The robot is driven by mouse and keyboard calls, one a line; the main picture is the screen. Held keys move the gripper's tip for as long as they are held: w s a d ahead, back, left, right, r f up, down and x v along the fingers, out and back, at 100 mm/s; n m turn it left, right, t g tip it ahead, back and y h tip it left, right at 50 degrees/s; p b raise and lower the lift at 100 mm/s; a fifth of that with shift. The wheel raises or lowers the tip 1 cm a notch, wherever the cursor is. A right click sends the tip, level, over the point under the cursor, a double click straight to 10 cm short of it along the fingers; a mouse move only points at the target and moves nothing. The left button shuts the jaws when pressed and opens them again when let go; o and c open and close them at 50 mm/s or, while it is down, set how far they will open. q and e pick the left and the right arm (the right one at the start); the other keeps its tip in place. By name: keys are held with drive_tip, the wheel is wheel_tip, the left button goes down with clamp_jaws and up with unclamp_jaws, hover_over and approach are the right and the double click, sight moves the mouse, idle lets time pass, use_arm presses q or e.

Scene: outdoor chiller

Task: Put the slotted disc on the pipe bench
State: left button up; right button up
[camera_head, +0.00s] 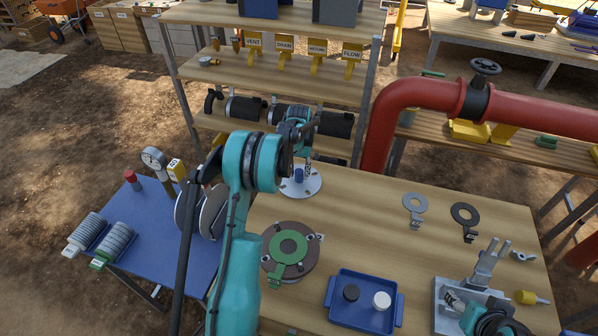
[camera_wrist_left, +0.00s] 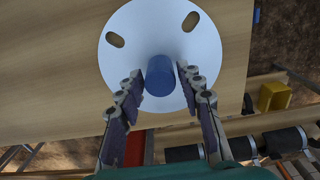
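The slotted disc (camera_head: 312,187) is a flat, pale round plate with slots and a blue knob (camera_wrist_left: 160,76) at its centre. It lies on the wooden table (camera_head: 370,240), near the far left edge. In the left wrist view the disc (camera_wrist_left: 122,65) shows two slots. My left gripper (camera_head: 307,166) points down over it, its fingers apart on either side of the knob, with narrow gaps. Part of my right arm (camera_head: 495,322) shows at the bottom right; its fingers are not clear. The bench with the red pipe (camera_head: 420,95) stands at the back right.
A blue tray (camera_head: 338,318), a flange with a green ring (camera_head: 289,246), a grey ring (camera_head: 415,203) and a black ring (camera_head: 465,214) are on the table. A metal fixture (camera_head: 485,262) is at right. Tagged shelves (camera_head: 280,90) stand behind.

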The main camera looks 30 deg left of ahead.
sight(299, 172)
use_arm(q)
drive_tip(key=shift+r, duration=0.1)
drive_tip(key=shift+r, duration=0.3)
wheel_tip(299, 172, up, 11)
drive_tip(key=p, duration=0.2)
drive_tip(key=s+d+r+t, duration=0.2)
drive_tip(key=s+d+r, duration=0.3)
drive_tip(key=d+r, duration=0.25)
drive_tip(key=s+d+r+m+t, duration=0.1)
drive_tip(key=s+d+r+t, duration=0.1)
drive_tip(key=s+d+r, duration=0.5)
drive_tip(key=s+d+f+t, duration=0.1)
drive_tip(key=s+d+f, duration=0.2)
drive_tip(key=s, duration=0.5)
drive_tip(key=s+d+f+m+t, duration=0.1)
drive_tip(key=s+d+f+t, duration=0.1)
drive_tip(key=s, duration=0.6)
drive_tip(key=shift+s+d+f+m, duration=0.3)
drive_tip(key=shift+s+d+f, duration=0.15)
drive_tip(key=shift+d, duration=0.55)
